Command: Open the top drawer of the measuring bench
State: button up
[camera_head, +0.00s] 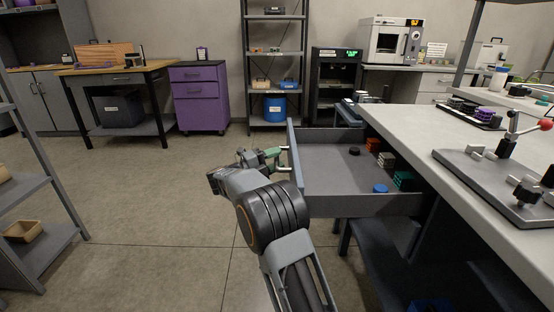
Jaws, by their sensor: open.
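The measuring bench (455,165) has a white top and stands at the right. Its top drawer (345,204) is pulled well out to the left, and its inside shows. Small blocks and discs lie in the drawer: an orange block (373,145), a grey block (386,160), a green block (403,180), a blue disc (380,188) and a black disc (354,151). The drawer front (295,158) faces left and bears a pale handle (284,169). My gripper (277,160) is open at the handle; I cannot tell whether its fingers touch it.
A lever fixture (500,182) stands on the bench top. A purple cabinet (199,98), a wooden-topped table (115,72) and a metal shelf rack (275,60) stand along the back. A grey shelf (30,185) is at the left. The floor between is clear.

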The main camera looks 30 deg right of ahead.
jog(key=a+f+p, duration=0.2)
jog(key=a, duration=1.1)
jog(key=shift+w+a+f+p, duration=0.15)
jog(key=shift+w+f+p, duration=0.05)
jog(key=shift+w+p, duration=0.25)
jog(key=shift+s+d+r+b, duration=0.2)
jog(key=shift+d+r+b, duration=0.25)
jog(key=shift+d, duration=1.85)
jog(key=shift+s+d+r+b, duration=0.15)
jog(key=shift+d+r+b, duration=0.35)
jog(key=shift+d, duration=1.85)
jog(key=shift+s+d+r+b, duration=0.25)
jog(key=shift+d+b, duration=0.35)
jog(key=shift+d, duration=1.7)
jog(key=shift+w+r, duration=0.1)
jog(key=shift+r, duration=0.05)
